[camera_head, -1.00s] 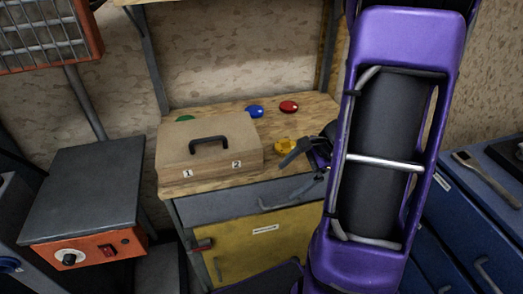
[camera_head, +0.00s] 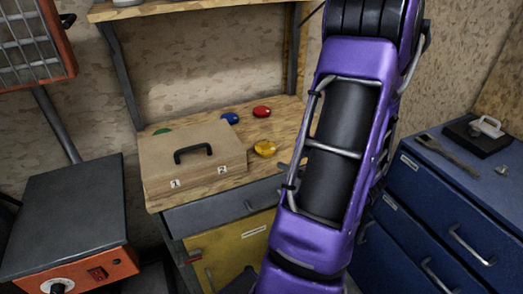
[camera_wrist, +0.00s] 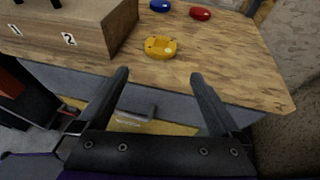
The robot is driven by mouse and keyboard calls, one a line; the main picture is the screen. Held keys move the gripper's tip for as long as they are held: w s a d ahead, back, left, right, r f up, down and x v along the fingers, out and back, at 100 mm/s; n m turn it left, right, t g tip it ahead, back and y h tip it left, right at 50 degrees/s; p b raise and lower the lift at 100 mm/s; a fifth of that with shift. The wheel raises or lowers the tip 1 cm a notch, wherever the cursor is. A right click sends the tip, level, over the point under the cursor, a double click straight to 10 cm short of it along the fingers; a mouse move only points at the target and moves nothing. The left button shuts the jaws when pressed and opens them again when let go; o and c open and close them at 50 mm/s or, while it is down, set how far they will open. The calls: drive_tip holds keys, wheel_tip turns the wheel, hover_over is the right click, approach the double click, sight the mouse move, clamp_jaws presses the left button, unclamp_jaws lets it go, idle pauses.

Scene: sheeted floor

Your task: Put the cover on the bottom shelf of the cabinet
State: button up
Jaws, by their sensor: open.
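The cover (camera_head: 194,155), a light wooden box shape with a black handle (camera_head: 193,152) on top and labels 1 and 2 on its front, sits on the wooden bench top. Its right part (camera_wrist: 85,35) shows at upper left in the wrist view. The cabinet under the bench has a grey drawer (camera_head: 215,208) and a yellow door (camera_head: 240,245); the door looks shut and no bottom shelf is visible inside. My gripper (camera_wrist: 160,82) is open and empty, in front of the bench edge and to the right of the cover. My arm hides it in the head view.
Yellow (camera_head: 265,148), blue (camera_head: 229,118) and red (camera_head: 261,111) round pieces lie on the bench; a green one (camera_head: 162,131) is partly behind the cover. A grey-and-orange machine (camera_head: 65,225) stands left, blue drawers (camera_head: 450,215) right. An upper shelf (camera_head: 185,8) hangs above.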

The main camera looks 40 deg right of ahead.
approach(266, 147)
drive_tip(key=shift+w+a+f, duration=0.1)
drive_tip(key=shift+w+f, duration=0.65)
drive_tip(key=shift+w, duration=0.1)
drive_tip(key=shift+r+x, duration=0.15)
drive_tip(key=shift+x, duration=1.35)
drive_tip(key=shift+r+x, duration=0.15)
drive_tip(key=shift+x, duration=1.4)
drive_tip(key=shift+w, duration=0.1)
drive_tip(key=shift+c, duration=0.2)
drive_tip(key=c, duration=1.5)
